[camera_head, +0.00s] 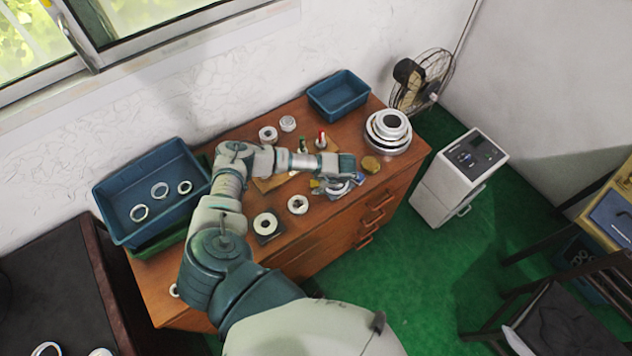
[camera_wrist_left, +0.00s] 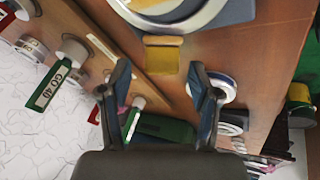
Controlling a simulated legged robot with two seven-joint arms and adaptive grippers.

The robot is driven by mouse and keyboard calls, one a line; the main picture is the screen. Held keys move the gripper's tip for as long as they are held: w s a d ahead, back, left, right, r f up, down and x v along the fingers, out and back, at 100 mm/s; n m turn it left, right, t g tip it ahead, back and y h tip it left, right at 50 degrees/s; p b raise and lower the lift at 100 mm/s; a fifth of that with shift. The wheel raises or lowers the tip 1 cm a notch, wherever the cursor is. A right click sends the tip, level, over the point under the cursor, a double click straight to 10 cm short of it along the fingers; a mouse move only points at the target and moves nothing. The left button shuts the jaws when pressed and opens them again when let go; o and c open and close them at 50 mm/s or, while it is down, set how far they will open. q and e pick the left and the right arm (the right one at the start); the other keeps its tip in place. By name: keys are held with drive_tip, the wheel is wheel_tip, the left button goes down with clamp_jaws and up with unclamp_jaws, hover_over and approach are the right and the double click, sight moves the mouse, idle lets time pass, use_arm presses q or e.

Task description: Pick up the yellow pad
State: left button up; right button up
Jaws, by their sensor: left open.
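The yellow pad (camera_head: 316,184) is a small yellow block on the brown cabinet top, beside a grey metal ring on a blue-grey base (camera_head: 338,190). In the left wrist view the pad (camera_wrist_left: 164,53) lies just beyond the fingertips, roughly centred between them, with a pale tan edge along its upper side. My left gripper (camera_wrist_left: 160,78) is open and empty, its two fingers apart and not touching the pad. In the head view my left gripper (camera_head: 343,178) is over the cabinet, partly hiding the ring and base. My right gripper is not in view.
A wooden board (camera_wrist_left: 115,50) with green-tagged gauges lies near the left finger. A white-and-blue ring (camera_wrist_left: 222,86) is close to the right finger.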

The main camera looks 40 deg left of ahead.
use_arm(q)
drive_tip(key=shift+a+f, duration=0.15)
drive_tip(key=shift+f, duration=0.5)
drive_tip(key=shift+a, duration=0.1)
drive_tip(key=c, duration=0.6)
drive_tip(key=shift+a+f, duration=0.1)
drive_tip(key=shift+a, duration=0.1)
drive_tip(key=c, duration=0.6)
drive_tip(key=shift+d+r, duration=0.1)
drive_tip(key=shift+r, duration=0.3)
drive_tip(key=r, duration=0.1)
drive_tip(key=r+b, duration=0.1)
drive_tip(key=shift+d+r, duration=0.3)
drive_tip(key=shift+r, duration=0.05)
drive_tip(key=s+d+r+b, duration=0.1)
drive_tip(key=s+d+b, duration=0.1)
drive_tip(key=d, duration=1.3)
drive_tip(key=shift+s+d+r+b, duration=0.25)
drive_tip(key=shift+s+r+b, duration=0.05)
drive_tip(key=shift+r, duration=0.05)
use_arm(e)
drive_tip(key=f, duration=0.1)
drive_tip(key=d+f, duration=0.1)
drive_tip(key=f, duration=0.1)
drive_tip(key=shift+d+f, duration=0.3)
